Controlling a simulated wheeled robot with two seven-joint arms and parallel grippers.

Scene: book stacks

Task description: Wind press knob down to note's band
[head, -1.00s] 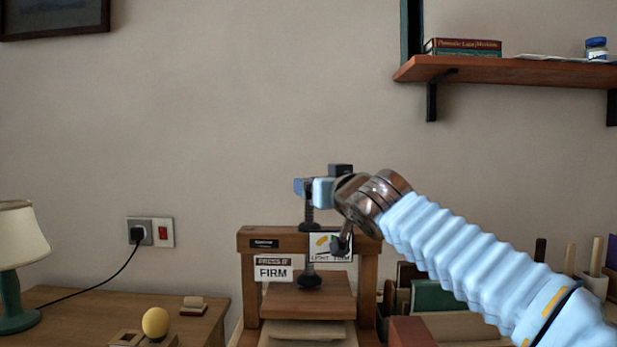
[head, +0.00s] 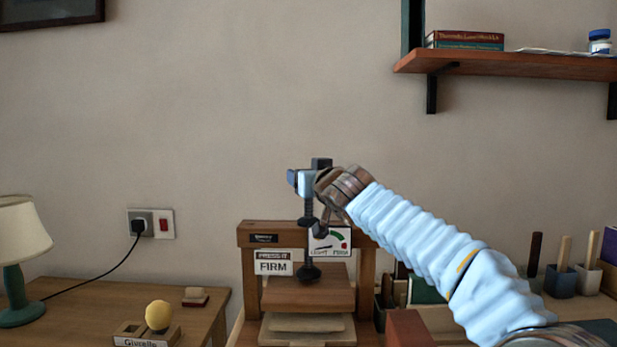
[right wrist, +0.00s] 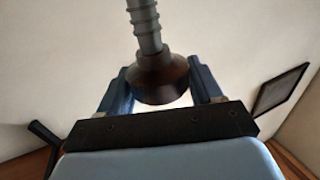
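The wooden press (head: 368,275) stands at the centre of the head view. Its dark threaded screw (head: 309,235) runs down to a dark foot (head: 309,273) at the board below. A note (head: 273,262) on the crossbeam reads "FIRM". My right gripper (head: 297,180) is at the screw's top, around the knob area. In the right wrist view, a dark flared part on a threaded rod (right wrist: 160,75) sits between my blue fingers (right wrist: 158,88); contact is unclear. My left gripper is out of view.
A wall shelf (head: 510,65) with books hangs at upper right. Upright holders (head: 560,280) stand at right. The wall above the press is clear.

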